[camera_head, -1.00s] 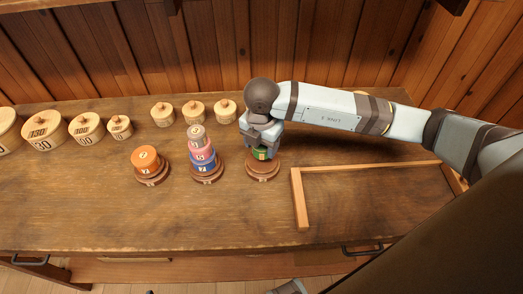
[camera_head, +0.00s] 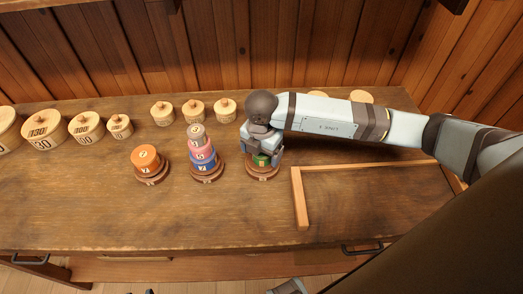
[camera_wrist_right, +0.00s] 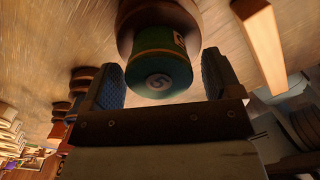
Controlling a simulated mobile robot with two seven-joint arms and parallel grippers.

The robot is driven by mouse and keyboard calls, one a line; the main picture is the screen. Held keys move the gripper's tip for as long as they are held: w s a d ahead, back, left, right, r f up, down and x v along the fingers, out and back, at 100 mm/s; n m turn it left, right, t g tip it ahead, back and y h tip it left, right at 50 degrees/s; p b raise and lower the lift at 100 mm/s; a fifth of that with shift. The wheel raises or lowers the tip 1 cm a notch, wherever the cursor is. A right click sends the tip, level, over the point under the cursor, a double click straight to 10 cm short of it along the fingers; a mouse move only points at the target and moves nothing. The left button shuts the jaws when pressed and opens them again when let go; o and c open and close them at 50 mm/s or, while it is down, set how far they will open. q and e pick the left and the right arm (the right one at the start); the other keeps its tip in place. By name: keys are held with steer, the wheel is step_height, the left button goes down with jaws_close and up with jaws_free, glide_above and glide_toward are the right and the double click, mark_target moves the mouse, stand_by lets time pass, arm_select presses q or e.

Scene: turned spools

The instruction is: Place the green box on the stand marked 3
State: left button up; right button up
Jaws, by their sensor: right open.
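The green box (camera_head: 262,160), a short round piece with a light label, sits on the rightmost round brown stand (camera_head: 262,175). In the right wrist view the green box (camera_wrist_right: 158,62) shows its round end between my two fingers, with the brown stand (camera_wrist_right: 127,38) behind it. My right gripper (camera_head: 262,154) is open around the box, one finger on each side; it also shows in the wrist view (camera_wrist_right: 160,80). I cannot tell if a finger still touches it. The stand's number is not readable. My left gripper is not in view.
An orange piece (camera_head: 145,158) sits on the left stand (camera_head: 152,178). A blue, pink and beige stack (camera_head: 202,155) is on the middle stand (camera_head: 207,178). Several lidded wooden pots (camera_head: 87,127) stand behind and left. A wooden strip frame (camera_head: 300,200) encloses free table at right.

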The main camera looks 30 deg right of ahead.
step_height(320, 180, up, 12)
steer(key=shift+r, duration=0.15)
stand_by(0.3)
stand_by(0.4)
